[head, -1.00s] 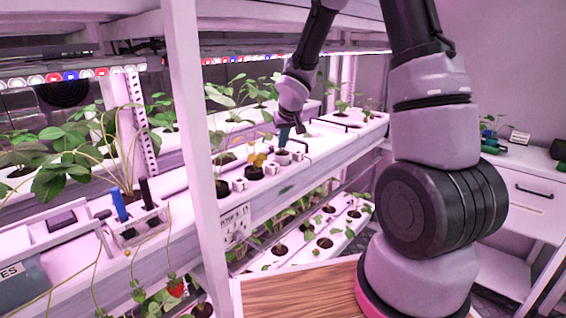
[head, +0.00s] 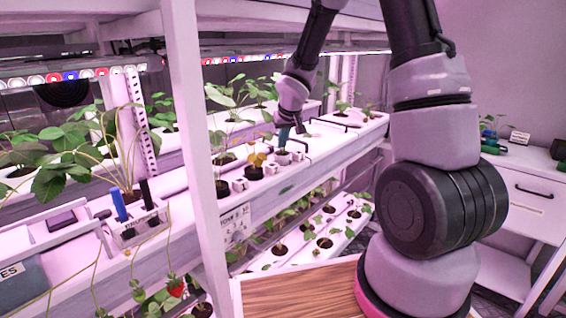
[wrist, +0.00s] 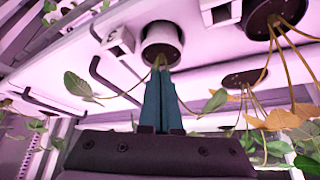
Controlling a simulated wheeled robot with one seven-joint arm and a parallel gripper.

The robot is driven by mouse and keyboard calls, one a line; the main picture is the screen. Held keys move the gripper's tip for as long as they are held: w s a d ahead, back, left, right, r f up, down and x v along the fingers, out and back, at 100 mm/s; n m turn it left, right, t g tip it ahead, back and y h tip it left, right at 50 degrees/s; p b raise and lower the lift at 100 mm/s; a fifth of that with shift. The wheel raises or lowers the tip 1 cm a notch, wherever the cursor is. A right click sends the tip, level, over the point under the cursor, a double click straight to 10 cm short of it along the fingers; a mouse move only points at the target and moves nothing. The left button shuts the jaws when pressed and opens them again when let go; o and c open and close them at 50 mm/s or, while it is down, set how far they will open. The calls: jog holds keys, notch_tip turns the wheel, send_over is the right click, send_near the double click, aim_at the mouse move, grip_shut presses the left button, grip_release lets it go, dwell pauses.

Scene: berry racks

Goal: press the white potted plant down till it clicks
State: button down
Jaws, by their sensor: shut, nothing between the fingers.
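The white potted plant (wrist: 161,38) sits in the rack channel, a small white pot with dark soil and a few thin stems with green leaves. In the head view the white pot (head: 283,159) stands on the near edge of the middle shelf. My gripper (wrist: 159,72) has its two dark teal fingers together, with nothing between them. Its tips are at the pot's mouth, among the stems. I cannot tell whether they touch the soil or rim. In the head view my gripper (head: 283,141) is directly above the pot. The fingers hide part of the plant.
A dark pot with a yellow-leaved plant (head: 256,161) stands just left of the white pot. Small white tags (head: 240,184) and black handles (wrist: 112,80) are close by. A white rack post (head: 190,150) stands at the left front. A lower tier (head: 300,262) holds several seedlings.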

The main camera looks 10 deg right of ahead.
aim_at(283, 154)
jog(key=shift+f, duration=0.8)
dwell(0.4)
jog(key=shift+r, duration=3.05)
jog(key=shift+s+d+r, duration=0.1)
jog(key=shift+r, duration=0.15)
jog(key=s+d+r+m, duration=0.2)
jog(key=s+d+r, duration=0.1)
jog(key=s+r, duration=0.65)
jog(key=s+d+r+m, duration=0.2)
jog(key=s+d+r, duration=0.2)
jog(key=s+r, duration=0.55)
jog(key=s+a+m+t+y, duration=0.1)
jog(key=s, duration=0.9)
jog(key=shift+s+a+r+y, duration=0.15)
jog(key=shift+a+r+y, duration=0.05)
jog(key=shift+a+y, duration=0.1)
